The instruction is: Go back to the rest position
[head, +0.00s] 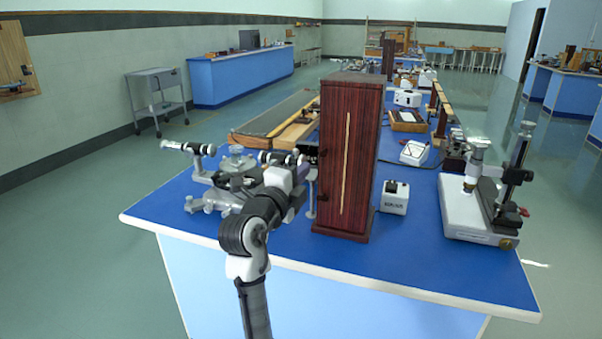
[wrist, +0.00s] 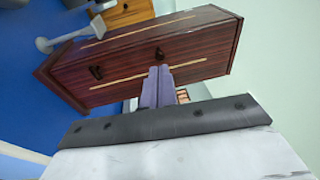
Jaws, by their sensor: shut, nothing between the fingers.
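My gripper (wrist: 158,72) is shut, with its two fingers together and nothing between them in the wrist view. In the head view my arm reaches up over the front edge of the blue bench, with its end just left of the tall dark-red wooden cabinet (head: 348,160). In the head view the fingers are hard to make out against the cabinet and the instrument behind.
The spectrometer (head: 236,165) stands behind and left of my arm. A small white box (head: 395,197) and a grey-white instrument (head: 478,210) stand right of the cabinet. The blue bench top (head: 430,268) is bare along its front edge. Open floor (head: 75,230) lies to the left.

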